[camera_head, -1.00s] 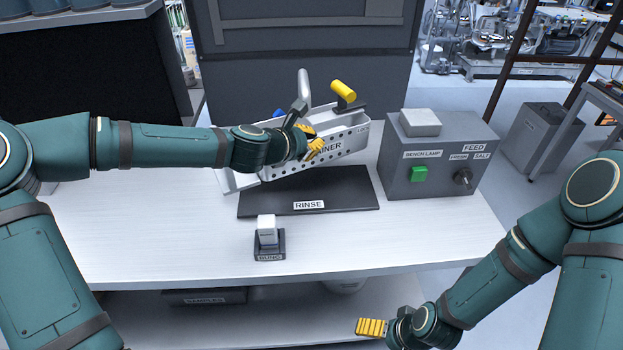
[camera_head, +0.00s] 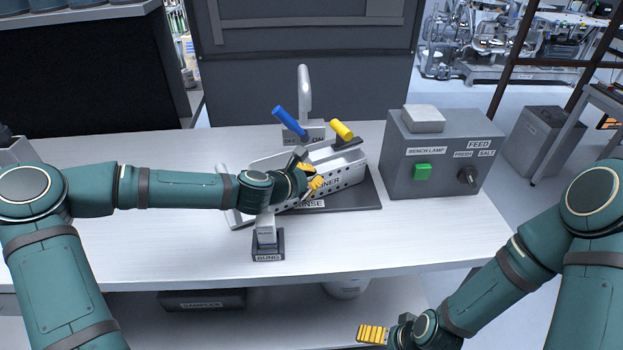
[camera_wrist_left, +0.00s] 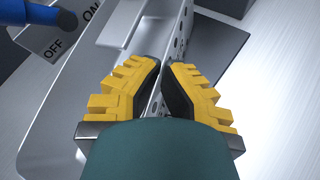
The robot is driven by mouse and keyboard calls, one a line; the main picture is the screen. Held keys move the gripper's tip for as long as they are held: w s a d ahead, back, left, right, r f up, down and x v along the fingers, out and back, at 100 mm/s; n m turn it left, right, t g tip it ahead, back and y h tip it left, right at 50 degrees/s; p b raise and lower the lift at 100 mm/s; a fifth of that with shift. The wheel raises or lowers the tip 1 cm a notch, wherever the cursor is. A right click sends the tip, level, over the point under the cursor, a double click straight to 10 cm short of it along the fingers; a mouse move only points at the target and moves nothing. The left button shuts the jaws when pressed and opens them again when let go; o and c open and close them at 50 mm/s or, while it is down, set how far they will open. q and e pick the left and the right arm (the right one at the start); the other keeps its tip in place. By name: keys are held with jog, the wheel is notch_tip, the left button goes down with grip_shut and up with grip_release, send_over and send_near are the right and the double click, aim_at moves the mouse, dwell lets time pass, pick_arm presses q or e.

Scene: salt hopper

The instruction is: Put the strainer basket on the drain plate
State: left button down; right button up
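The strainer basket (camera_head: 345,176) is a light grey, perforated trough with a label partly hidden by my gripper. A yellow handle (camera_head: 342,130) shows at its back right. The basket is over the dark flat plate labelled RINSE (camera_head: 371,198), which I take for the drain plate; I cannot tell whether it rests on it. My left gripper (camera_head: 312,186) is at the basket's near wall. In the left wrist view its yellow fingers (camera_wrist_left: 166,78) close on the perforated wall (camera_wrist_left: 182,35) from both sides. My right gripper (camera_head: 373,333) is low at the front; its opening is unclear.
Behind the basket stand a tap (camera_head: 304,95) and its blue lever (camera_head: 289,121). A grey control box (camera_head: 440,150) stands to the right. A small white block in a dark BUNG holder (camera_head: 267,243) is close in front. The bench's front right is clear.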

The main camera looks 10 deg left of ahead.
pick_arm(q)
jog(key=shift+r, duration=0.15)
jog(key=c, duration=1.1)
grip_release()
jog(key=shift+c, duration=0.2)
jog(key=p+v, duration=0.2)
jog(key=v, duration=1)
jog(key=shift+p, duration=0.3)
jog(key=shift+s, duration=0.1)
